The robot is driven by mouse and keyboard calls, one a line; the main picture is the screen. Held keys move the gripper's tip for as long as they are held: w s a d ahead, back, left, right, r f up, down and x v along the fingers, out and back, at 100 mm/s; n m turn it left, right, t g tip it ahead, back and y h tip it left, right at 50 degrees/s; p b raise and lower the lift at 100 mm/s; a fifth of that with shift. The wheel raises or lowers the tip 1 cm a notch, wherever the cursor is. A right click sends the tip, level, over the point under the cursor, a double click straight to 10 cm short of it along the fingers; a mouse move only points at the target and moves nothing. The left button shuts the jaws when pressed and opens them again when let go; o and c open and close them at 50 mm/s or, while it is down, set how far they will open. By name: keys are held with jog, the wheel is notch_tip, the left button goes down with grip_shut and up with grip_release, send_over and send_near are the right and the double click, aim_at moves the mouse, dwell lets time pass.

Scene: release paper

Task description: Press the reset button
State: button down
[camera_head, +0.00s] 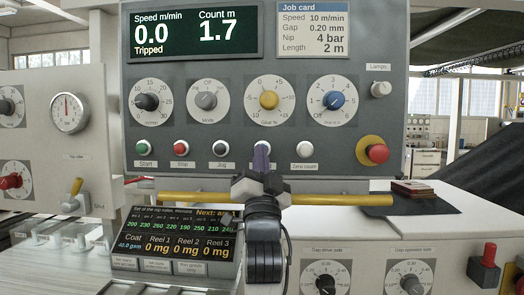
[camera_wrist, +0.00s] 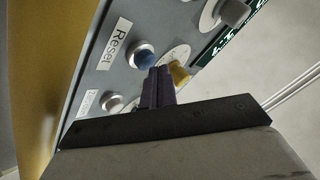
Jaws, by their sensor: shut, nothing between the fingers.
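The reset button is a blue round button (camera_wrist: 145,58) in a silver ring beside a "Reset" label in the wrist view. In the head view it is hidden behind my gripper (camera_head: 262,158), whose purple fingers point at its place in the button row. In the wrist view the dark fingers of my gripper (camera_wrist: 158,72) are shut and empty. Their tips overlap the lower right edge of the blue button; I cannot tell whether they touch it. The panel display (camera_head: 190,32) reads 0.0 m/min, 1.7 m and "Tripped".
In the row, a green Start (camera_head: 142,148), red Stop (camera_head: 181,148) and black Jog button (camera_head: 219,148) sit left; a white Zero count button (camera_head: 303,149) sits right. Several dials are above. A red mushroom button (camera_head: 378,153) and a yellow bar (camera_head: 340,199) are near.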

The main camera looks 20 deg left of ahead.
jog(key=shift+w+a, duration=0.15)
jog(key=shift+w, duration=0.3)
dwell(0.4)
dwell(0.3)
jog(key=shift+s+d, duration=0.25)
jog(key=shift+s, duration=0.6)
jog(key=shift+s+d+b, duration=0.15)
jog(key=shift+s+d, duration=0.1)
jog(key=shift+s, duration=0.55)
jog(key=shift+s+d+b, duration=0.1)
jog(key=shift+s+d, duration=0.1)
jog(key=shift+s, duration=0.6)
jog(key=shift+s+d+b, duration=0.15)
jog(key=shift+s+d, duration=0.1)
jog(key=shift+s, duration=0.55)
